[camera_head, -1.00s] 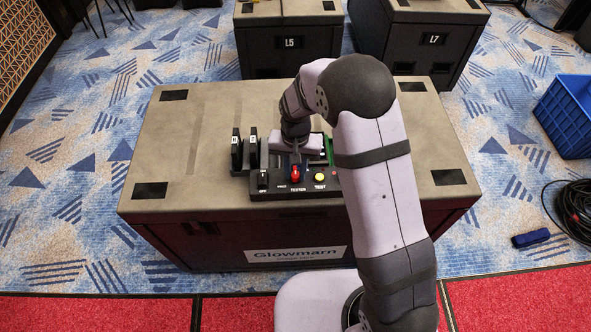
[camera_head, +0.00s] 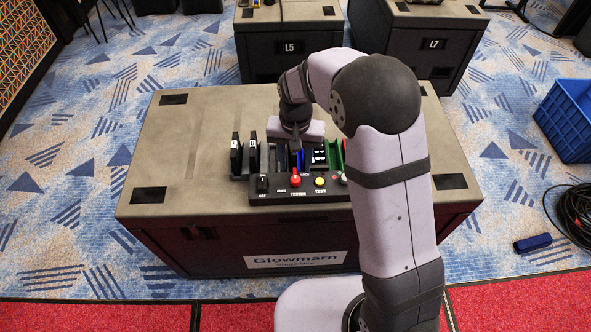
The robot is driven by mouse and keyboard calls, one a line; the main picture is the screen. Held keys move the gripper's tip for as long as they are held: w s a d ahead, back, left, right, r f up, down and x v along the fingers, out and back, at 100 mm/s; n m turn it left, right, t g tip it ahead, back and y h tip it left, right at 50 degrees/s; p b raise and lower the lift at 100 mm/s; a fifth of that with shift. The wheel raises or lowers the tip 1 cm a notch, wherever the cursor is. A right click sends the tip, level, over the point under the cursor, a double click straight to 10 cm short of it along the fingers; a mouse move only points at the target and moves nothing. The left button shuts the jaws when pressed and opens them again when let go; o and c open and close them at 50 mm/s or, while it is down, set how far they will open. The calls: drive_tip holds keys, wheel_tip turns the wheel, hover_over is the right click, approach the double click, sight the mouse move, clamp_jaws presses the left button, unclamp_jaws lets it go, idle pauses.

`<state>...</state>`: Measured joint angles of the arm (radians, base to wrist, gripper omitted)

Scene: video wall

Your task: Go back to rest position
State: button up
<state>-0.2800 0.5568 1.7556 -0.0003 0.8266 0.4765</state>
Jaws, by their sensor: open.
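My gripper (camera_head: 296,146) hangs over the back of the black tester box (camera_head: 300,196), which lies near the front edge of the Glowmarn case top (camera_head: 180,207). The jaws are open; the fingers are small and partly dark against the slots behind. A blue piece (camera_head: 295,158) shows just below the gripper. I cannot tell whether the fingers touch anything. My arm comes up from the front right and hides part of the case's right side.
Black modules (camera_head: 236,155) stand upright left of the gripper. A black module with white marks (camera_head: 320,157) and green pieces (camera_head: 336,153) are to its right. The tester has a red knob (camera_head: 295,180) and a yellow button (camera_head: 320,182). The case top's left is clear.

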drive_tip(key=shift+r, duration=0.7)
drive_tip(key=shift+w+n, duration=0.3)
drive_tip(key=shift+n, duration=0.6)
drive_tip(key=s+d+f+n+g, duration=0.1)
drive_tip(key=s+d+f+n, duration=0.15)
drive_tip(key=s, duration=0.55)
drive_tip(key=s+d+f+n+g, duration=0.1)
drive_tip(key=s+d, duration=0.2)
drive_tip(key=s, duration=0.5)
drive_tip(key=s+d+r+m+t+p, duration=0.2)
drive_tip(key=s+d+r+m, duration=0.1)
drive_tip(key=d+r, duration=0.3)
wheel_tip(320, 180, up, 3)
drive_tip(key=shift+s+d+f+p, duration=0.2)
drive_tip(key=shift+s+d+p, duration=0.15)
drive_tip(key=shift+s, duration=0.3)
drive_tip(key=shift+a, duration=0.1)
